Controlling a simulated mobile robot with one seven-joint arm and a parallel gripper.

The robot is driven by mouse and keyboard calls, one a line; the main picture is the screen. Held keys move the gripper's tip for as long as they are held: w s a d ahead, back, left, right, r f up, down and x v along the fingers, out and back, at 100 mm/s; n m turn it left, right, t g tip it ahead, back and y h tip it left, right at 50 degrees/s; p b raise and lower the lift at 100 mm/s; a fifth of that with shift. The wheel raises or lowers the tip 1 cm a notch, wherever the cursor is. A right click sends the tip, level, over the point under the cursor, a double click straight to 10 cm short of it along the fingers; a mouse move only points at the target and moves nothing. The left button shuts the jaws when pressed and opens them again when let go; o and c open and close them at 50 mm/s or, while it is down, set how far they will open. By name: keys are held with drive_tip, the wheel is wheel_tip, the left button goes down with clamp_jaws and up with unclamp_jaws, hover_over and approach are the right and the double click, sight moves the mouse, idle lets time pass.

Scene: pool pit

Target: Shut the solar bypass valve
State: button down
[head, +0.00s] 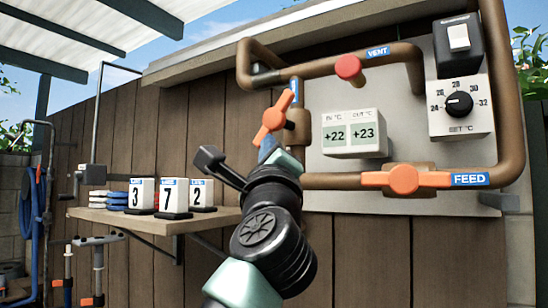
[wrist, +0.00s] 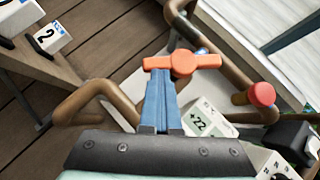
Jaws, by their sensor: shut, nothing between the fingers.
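An orange lever handle (head: 274,115) sits on the upright brown pipe at the left of the panel, slanting from upper right to lower left. A blue label (head: 294,88) beside it is too small and covered to read, so I cannot confirm it is the solar bypass valve. The handle also shows in the wrist view (wrist: 196,63). My gripper (head: 267,142) is shut and empty just below the handle; its blue fingertips (wrist: 159,74) are at the handle's left arm in the wrist view. I cannot tell whether they touch. My arm hides the lower pipe.
A second orange lever (head: 405,179), marked FEED, lies along the lower pipe. A red knob (head: 347,66) is on the VENT pipe. A temperature display (head: 350,134) and a dial box (head: 459,106) are on the panel. A wooden shelf (head: 190,220) with number cards stands left.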

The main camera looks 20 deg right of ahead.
drive_tip(key=m+h, duration=0.1)
drive_tip(key=w+m+h, duration=0.1)
drive_tip(key=m+h, duration=0.1)
drive_tip(key=a+m+h+b, duration=0.1)
drive_tip(key=m, duration=0.1)
drive_tip(key=shift+w, duration=0.15)
drive_tip(key=shift+w+a+r+p, duration=0.5)
drive_tip(key=shift+w+a+r, duration=0.1)
drive_tip(key=shift+w, duration=0.3)
drive_tip(key=s+a+f+b, duration=0.2)
drive_tip(key=f+b, duration=0.1)
drive_tip(key=f, duration=0.2)
drive_tip(key=s+a+f+b, duration=0.2)
drive_tip(key=a+f+b, duration=0.1)
drive_tip(key=f, duration=0.3)
drive_tip(key=shift+s+a+b, duration=0.2)
drive_tip(key=shift+s+b, duration=0.15)
drive_tip(key=shift+b, duration=0.3)
